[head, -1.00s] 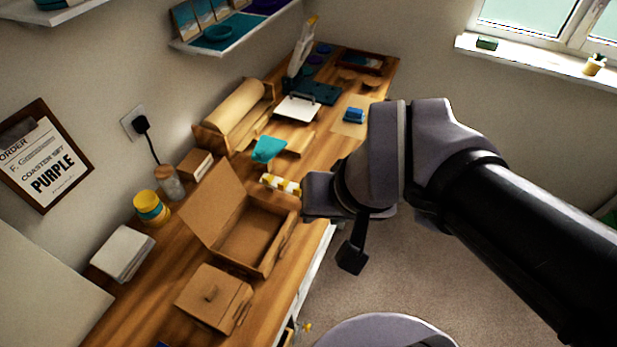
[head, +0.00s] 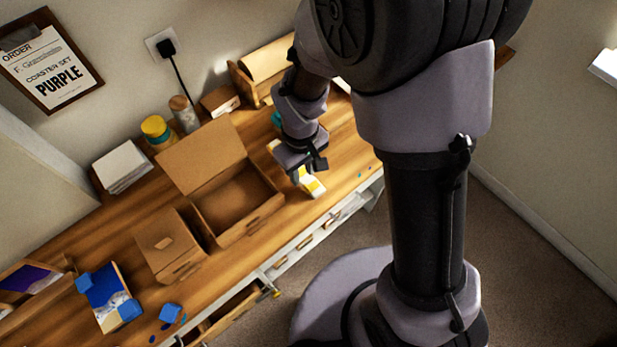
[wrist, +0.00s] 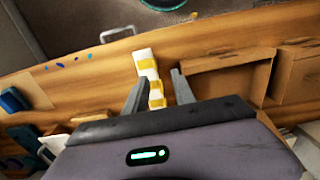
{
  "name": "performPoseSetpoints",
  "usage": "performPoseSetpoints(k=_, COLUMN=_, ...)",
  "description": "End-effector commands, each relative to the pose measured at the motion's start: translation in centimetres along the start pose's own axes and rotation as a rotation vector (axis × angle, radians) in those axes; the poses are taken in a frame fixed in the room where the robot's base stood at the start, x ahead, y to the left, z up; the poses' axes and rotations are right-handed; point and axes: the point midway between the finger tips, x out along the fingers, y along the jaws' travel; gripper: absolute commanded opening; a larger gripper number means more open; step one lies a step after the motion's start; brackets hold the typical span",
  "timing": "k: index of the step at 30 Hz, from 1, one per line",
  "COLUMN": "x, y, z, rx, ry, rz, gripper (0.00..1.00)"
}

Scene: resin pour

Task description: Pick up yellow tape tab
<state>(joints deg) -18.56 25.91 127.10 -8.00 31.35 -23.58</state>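A white strip with yellow tape tabs (head: 313,185) lies on the wooden bench near its front edge, right of the open cardboard box. In the wrist view the strip (wrist: 144,54) runs away from me, with several yellow tabs (wrist: 148,65) across it. My gripper (head: 308,169) is low over the strip and partly covers it in the head view. In the wrist view my gripper (wrist: 159,77) is open, with its fingers apart to either side of the strip and nothing clearly held. I cannot tell whether a finger touches the strip.
The open cardboard box (head: 211,226) and a closed box (head: 165,250) stand to the left. A yellow jar (head: 155,129) and a corked jar (head: 184,113) are behind. A drawer (head: 228,314) is partly open below the bench front.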

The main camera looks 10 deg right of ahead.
Motion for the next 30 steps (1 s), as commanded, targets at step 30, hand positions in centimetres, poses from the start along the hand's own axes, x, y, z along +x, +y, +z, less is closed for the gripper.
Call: performPoseSetpoints(k=30, x=7.0, y=0.8, z=0.4, rx=0.002, ry=0.002, rz=0.001, gripper=0.0)
